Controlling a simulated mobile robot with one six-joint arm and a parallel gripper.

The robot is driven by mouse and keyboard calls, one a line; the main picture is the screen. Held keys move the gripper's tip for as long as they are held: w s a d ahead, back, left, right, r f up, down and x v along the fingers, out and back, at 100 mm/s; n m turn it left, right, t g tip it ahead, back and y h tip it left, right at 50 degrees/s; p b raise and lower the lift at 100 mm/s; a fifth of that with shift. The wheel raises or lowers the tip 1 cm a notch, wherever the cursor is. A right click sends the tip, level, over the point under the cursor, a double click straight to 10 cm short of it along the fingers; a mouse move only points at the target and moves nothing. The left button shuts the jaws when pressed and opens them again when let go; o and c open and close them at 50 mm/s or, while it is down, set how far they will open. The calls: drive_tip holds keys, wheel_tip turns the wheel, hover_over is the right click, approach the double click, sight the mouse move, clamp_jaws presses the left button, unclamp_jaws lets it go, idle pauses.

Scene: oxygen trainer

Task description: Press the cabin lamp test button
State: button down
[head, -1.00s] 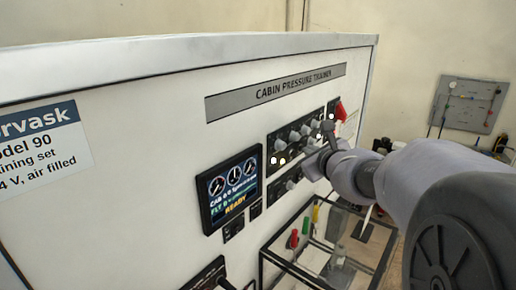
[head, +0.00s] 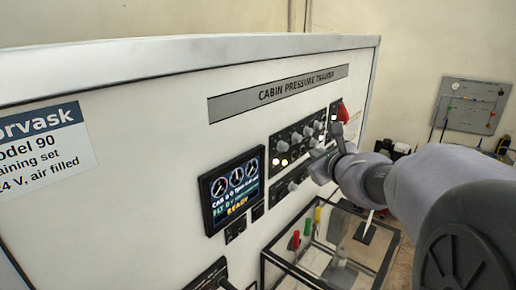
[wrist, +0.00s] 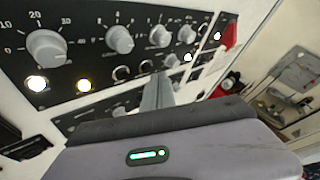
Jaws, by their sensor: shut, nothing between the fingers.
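The trainer's black control panel (head: 296,137) shows on the white front in the head view, with knobs and a row of small round lamps or buttons. In the wrist view this row has lit white lamps (wrist: 83,86) and dark round buttons (wrist: 120,73) below the grey knobs (wrist: 46,46). I cannot tell which one is the cabin lamp test button. My gripper (head: 322,158) is shut and empty at the panel's lower right part. In the wrist view its fingertips (wrist: 157,90) overlap the panel just below the row; I cannot tell whether they touch it.
A red switch cover (head: 342,112) is at the panel's upper right. A lit display (head: 232,190) reads READY on the left. A clear open-framed box (head: 318,262) with coloured handles stands below my gripper. A grey board (head: 470,105) hangs on the far wall.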

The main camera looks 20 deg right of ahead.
drive_tip(key=shift+s+d, duration=0.1)
drive_tip(key=s+d, duration=0.1)
drive_tip(key=s, duration=0.1)
drive_tip(key=s+d+p, duration=0.1)
drive_tip(key=s, duration=0.1)
drive_tip(key=shift+s+d, duration=0.1)
drive_tip(key=shift+d, duration=0.1)
idle(0.7)
